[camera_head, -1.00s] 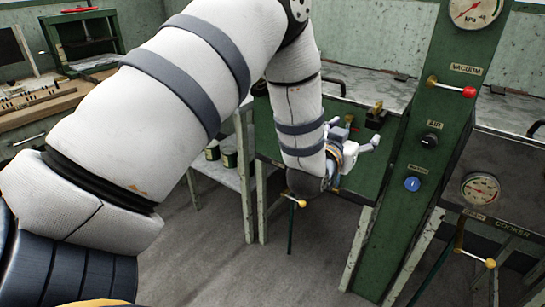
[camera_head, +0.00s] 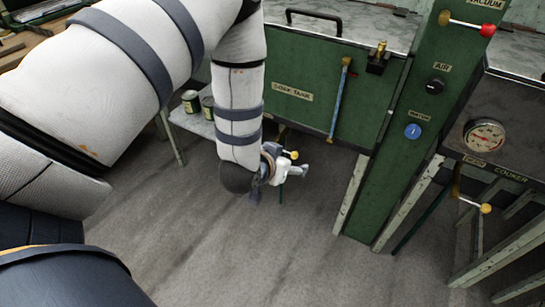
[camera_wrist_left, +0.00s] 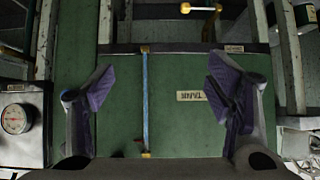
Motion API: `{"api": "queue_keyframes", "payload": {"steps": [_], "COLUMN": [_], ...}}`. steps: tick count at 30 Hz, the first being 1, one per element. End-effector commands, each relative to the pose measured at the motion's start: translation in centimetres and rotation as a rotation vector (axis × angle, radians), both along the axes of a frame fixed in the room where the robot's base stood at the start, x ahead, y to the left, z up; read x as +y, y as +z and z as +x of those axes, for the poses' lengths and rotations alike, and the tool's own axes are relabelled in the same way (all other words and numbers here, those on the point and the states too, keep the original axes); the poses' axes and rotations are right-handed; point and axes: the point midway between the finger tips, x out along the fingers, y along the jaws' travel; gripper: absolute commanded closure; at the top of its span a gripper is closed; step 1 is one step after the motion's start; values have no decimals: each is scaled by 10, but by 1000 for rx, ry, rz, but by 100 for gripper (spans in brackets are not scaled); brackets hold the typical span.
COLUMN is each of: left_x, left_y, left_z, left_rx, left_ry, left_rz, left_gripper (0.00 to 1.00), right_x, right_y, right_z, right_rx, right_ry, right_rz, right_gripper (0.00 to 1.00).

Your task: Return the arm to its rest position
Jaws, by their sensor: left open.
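My left arm (camera_head: 238,90), white with grey bands, comes in from the left and bends down at the middle of the head view. My left gripper (camera_head: 298,162) hangs at its end, above the floor and below the front of the soak tank, holding nothing. In the left wrist view its two fingers stand wide apart and the left gripper (camera_wrist_left: 160,78) is open and empty. The green tank front shows between and beyond the fingers, apart from them. My right gripper is out of view.
The green soak tank (camera_head: 292,120) has a blue sight tube (camera_head: 340,100) and a brass-topped fitting (camera_head: 379,58). A green control post (camera_head: 405,150) stands to the right, beside the cooker (camera_head: 510,145). A low shelf (camera_head: 195,122) with cans is at left. The floor (camera_head: 250,250) is clear.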

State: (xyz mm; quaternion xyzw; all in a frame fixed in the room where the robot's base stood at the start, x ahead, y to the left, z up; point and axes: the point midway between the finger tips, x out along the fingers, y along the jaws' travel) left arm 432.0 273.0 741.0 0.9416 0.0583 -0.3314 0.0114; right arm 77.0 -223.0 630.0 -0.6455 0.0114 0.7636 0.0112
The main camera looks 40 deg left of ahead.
Motion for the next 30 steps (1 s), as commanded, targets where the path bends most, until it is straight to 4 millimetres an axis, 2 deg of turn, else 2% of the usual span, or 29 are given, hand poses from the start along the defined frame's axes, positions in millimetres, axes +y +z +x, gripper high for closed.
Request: {"api": "queue_keyframes", "payload": {"steps": [4,17,19,20,22,23,24,25,27,30], "left_x": [-2,-2,-4,-7,-16,-20,-26,-30,-38,-45], "left_y": [-6,-6,-16,-25,-55,-69,-84,-94,-109,-115], "left_z": [-6,-6,-18,-30,-75,-99,-134,-160,-220,-292], "left_rx": [22,22,63,104,248,323,428,504,675,876], "left_ry": [-3,-2,-6,-11,-23,-29,-37,-42,-52,-59], "left_rz": [-3,-3,-8,-14,-31,-39,-51,-58,-74,-90], "left_gripper": [27,27,27,27,27,27,27,27,27,27], "right_x": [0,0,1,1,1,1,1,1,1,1], "right_y": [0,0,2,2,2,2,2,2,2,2], "right_z": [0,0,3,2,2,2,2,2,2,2], "right_rx": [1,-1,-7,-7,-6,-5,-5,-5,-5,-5], "right_ry": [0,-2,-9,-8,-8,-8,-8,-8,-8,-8], "right_rz": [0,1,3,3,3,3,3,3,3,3], "right_gripper": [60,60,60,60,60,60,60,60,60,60]}}
